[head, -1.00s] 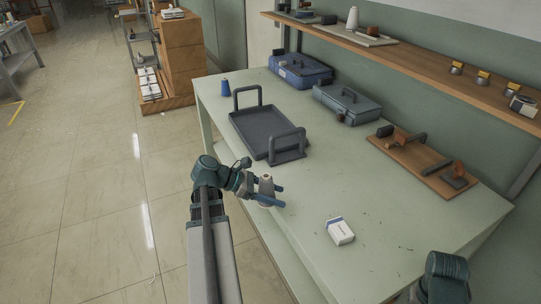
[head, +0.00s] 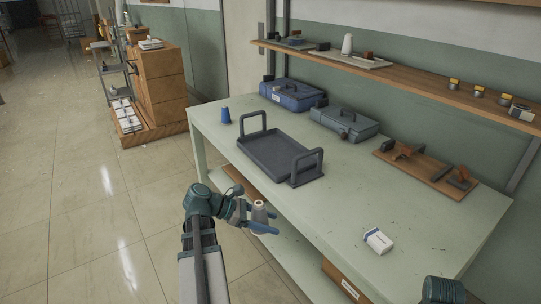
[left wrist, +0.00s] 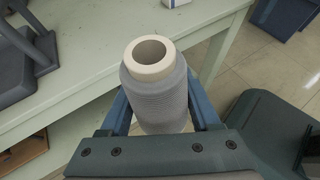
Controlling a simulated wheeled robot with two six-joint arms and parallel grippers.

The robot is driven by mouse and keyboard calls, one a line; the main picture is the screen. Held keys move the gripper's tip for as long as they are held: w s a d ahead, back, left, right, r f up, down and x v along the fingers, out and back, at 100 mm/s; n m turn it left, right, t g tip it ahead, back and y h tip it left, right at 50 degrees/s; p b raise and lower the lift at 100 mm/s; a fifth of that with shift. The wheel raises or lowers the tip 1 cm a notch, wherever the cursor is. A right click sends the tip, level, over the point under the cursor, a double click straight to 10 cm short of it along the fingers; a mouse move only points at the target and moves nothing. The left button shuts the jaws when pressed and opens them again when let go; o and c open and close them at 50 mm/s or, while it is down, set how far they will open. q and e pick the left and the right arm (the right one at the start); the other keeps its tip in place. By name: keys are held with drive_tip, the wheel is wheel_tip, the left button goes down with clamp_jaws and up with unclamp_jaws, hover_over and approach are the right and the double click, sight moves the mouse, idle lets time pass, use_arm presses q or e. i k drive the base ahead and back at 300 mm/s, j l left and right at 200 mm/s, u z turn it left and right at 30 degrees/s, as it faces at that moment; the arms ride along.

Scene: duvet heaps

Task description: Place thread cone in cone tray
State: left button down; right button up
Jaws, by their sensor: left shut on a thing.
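A grey thread cone with a cream core (left wrist: 152,90) stands between the two blue fingers of my left gripper (head: 262,222). The gripper is shut on the cone and holds it upright, in front of the table's near edge in the head view. The dark grey tray with two raised handles (head: 268,157), which looks like the cone tray, lies on the table beyond and to the right of the gripper. Its floor looks empty. A blue cone (head: 226,115) stands on the table left of the tray. Of my right arm only a teal part shows at the bottom right; its fingers are out of view.
A blue case (head: 293,95) and a grey-green case (head: 343,123) stand behind the tray. A wooden board with tools (head: 420,168) and a white box (head: 378,241) lie to the right. The shelf above (head: 390,80) holds another cone. The table's front middle is clear.

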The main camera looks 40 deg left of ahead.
sight(290, 165)
drive_tip(key=j+z, duration=0.15)
drive_tip(key=j, duration=0.5)
drive_tip(key=k+j+z, duration=0.15)
drive_tip(key=j, duration=0.5)
drive_tip(key=i+j, duration=0.15)
drive_tip(key=j, duration=0.15)
drive_tip(key=i+l+z, duration=0.05)
